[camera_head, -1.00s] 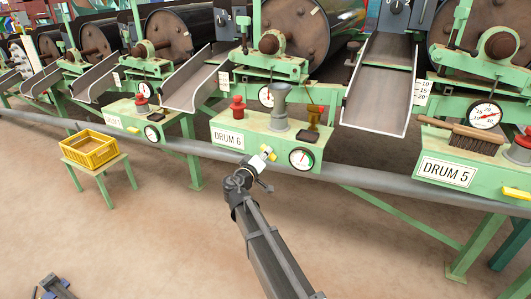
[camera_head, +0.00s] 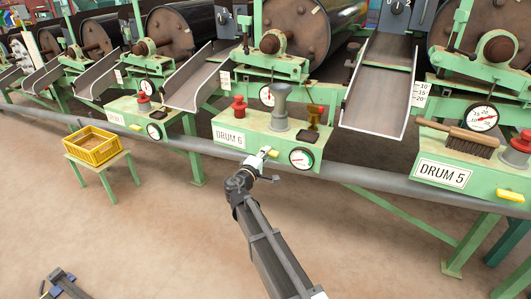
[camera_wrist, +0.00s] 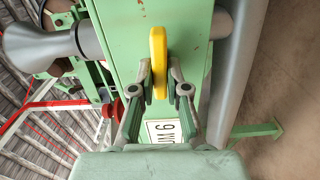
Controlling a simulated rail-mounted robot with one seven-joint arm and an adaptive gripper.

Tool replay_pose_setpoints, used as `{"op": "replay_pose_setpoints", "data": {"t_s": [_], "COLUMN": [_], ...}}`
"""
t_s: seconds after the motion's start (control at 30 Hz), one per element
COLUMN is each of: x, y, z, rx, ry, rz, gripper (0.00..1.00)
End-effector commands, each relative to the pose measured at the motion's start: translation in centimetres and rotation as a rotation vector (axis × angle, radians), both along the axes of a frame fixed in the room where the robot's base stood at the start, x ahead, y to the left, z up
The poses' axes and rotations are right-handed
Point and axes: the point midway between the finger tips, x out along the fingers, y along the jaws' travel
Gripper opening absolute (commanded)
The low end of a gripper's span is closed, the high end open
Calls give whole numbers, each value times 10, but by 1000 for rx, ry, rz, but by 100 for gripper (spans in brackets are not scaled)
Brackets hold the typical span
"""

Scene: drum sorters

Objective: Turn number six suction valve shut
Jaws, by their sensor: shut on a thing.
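The drum 6 valve handle (camera_head: 273,154) is a yellow lever on the front of the green box marked DRUM 6 (camera_head: 230,138), left of the round gauge (camera_head: 301,158). My gripper (camera_head: 263,158) reaches up to it from below. In the wrist view the yellow handle (camera_wrist: 158,62) stands between the two fingers of my gripper (camera_wrist: 159,88), one on each side, and the gripper is shut on it. The number plate (camera_wrist: 165,131) shows sideways below the fingers. The fingers partly hide the handle in the head view.
A red knob (camera_head: 238,107), a grey funnel-shaped piece (camera_head: 280,106) and a brass piece (camera_head: 313,117) stand on the box. A grey pipe (camera_head: 365,180) runs along the front. A yellow crate (camera_head: 90,158) sits on a green stool at left. A brush (camera_head: 470,145) lies on drum 5's box.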

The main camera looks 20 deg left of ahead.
Motion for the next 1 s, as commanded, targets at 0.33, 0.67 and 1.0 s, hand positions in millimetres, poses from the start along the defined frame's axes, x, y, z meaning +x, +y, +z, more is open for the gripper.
{"op": "replay_pose_setpoints", "data": {"t_s": [0.33, 0.67, 1.0], "x": [1, 1, -11], "y": [0, 0, 1], "z": [1, 0, 0], "rx": [-11, -10, -10], "ry": [0, 0, 1], "rz": [-1, -1, 1], "gripper": [0, 40, 40]}}
